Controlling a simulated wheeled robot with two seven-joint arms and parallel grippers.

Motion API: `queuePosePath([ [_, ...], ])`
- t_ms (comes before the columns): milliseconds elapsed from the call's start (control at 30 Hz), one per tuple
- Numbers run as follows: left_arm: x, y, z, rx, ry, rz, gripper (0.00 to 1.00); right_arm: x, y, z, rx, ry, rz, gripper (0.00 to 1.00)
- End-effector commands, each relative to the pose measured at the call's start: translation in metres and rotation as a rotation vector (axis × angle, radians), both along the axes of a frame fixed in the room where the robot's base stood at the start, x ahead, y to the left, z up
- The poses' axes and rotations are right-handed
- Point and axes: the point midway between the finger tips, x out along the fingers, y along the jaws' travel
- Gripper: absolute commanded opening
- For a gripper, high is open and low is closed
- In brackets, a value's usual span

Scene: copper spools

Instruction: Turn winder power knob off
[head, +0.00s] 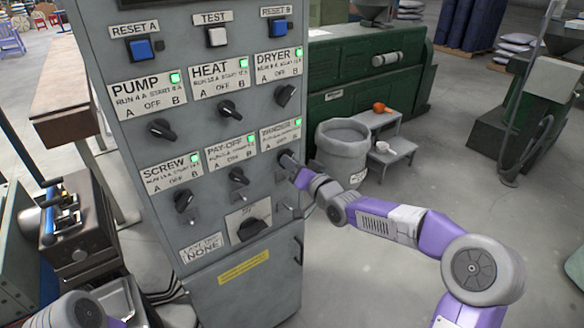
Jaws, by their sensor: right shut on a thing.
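The grey control cabinet (215,290) stands at the left centre of the head view. Its panel carries black rotary knobs under white labels. The winder label (280,135), partly blurred, is at the right of the middle row, with a lit green light at its corner. The winder knob (283,155) is just below it, mostly covered by my right gripper (289,162). My right gripper reaches in from the right and is shut on this knob. Which way the knob points is hidden. My left gripper is out of view; only part of my left arm shows at the bottom left.
Close by are the dryer knob (285,95) above and the pay-off knob (238,176) to the left. A large rotary switch (250,229) sits lower. A grey bin (342,150) and a small step stool (390,150) stand behind my right arm. The floor at right is open.

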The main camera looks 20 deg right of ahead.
Motion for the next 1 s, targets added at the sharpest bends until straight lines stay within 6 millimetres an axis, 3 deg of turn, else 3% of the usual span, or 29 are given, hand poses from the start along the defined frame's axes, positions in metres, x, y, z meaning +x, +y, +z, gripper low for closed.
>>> queuePosePath([
  [533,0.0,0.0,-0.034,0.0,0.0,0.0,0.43,0.0,0.0,-0.002,-0.411,-0.149,0.001,0.0],
  [1000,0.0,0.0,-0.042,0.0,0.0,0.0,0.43,0.0,0.0,-0.002,-0.554,-0.198,0.001,0.0],
])
